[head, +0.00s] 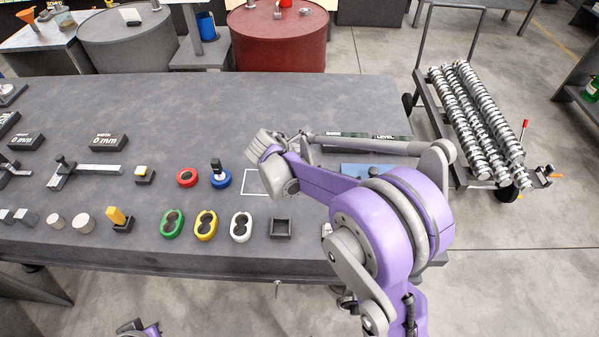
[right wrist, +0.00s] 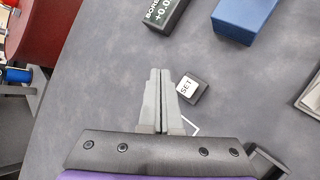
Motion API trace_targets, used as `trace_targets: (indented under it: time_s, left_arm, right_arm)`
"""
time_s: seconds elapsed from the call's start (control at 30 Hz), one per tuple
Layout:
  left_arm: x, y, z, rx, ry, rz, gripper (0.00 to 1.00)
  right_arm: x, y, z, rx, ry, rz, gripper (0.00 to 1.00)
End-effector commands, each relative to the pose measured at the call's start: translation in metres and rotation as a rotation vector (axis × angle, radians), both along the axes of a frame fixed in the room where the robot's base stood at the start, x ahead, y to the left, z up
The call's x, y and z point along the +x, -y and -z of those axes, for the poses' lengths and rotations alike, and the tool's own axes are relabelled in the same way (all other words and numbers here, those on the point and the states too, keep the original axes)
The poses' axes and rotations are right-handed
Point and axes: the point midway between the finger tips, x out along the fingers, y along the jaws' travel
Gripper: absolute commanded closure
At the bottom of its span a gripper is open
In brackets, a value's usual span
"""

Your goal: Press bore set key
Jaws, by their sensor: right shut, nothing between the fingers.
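The set key (right wrist: 191,88), a small dark block with a white SET label, stands on the grey bench in the right wrist view. The dark bore readout (right wrist: 166,12) lies beyond it, its number partly cut off. My right gripper (right wrist: 160,72) is shut and empty, its fingertips just left of the set key and apart from it in the picture. In the head view my right gripper (head: 262,144) is over the bench near a white outlined square; the set key is not visible there. A small part of my left arm shows at the bottom edge; its jaws cannot be made out.
A blue block (right wrist: 246,20) stands right of the readout. Left of my right arm are red (head: 187,177), green (head: 172,223), yellow (head: 206,225) and white (head: 241,226) ringed pieces. A cart of camshafts (head: 475,120) stands right.

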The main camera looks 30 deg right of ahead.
Motion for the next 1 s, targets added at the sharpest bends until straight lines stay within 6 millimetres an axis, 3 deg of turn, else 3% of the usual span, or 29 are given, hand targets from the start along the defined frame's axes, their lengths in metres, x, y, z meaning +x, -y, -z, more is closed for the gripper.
trace_targets:
  time_s: [0.5,1.0]
  left_arm:
    - [-0.011,0.0,0.051,0.0,-0.022,0.0,1.0]
    - [-0.012,0.0,0.055,0.0,-0.023,0.0,1.0]
  right_arm:
    - [-0.001,0.0,0.071,0.0,-0.001,0.0,1.0]
    - [0.0,0.0,0.077,0.0,0.001,0.001,1.0]
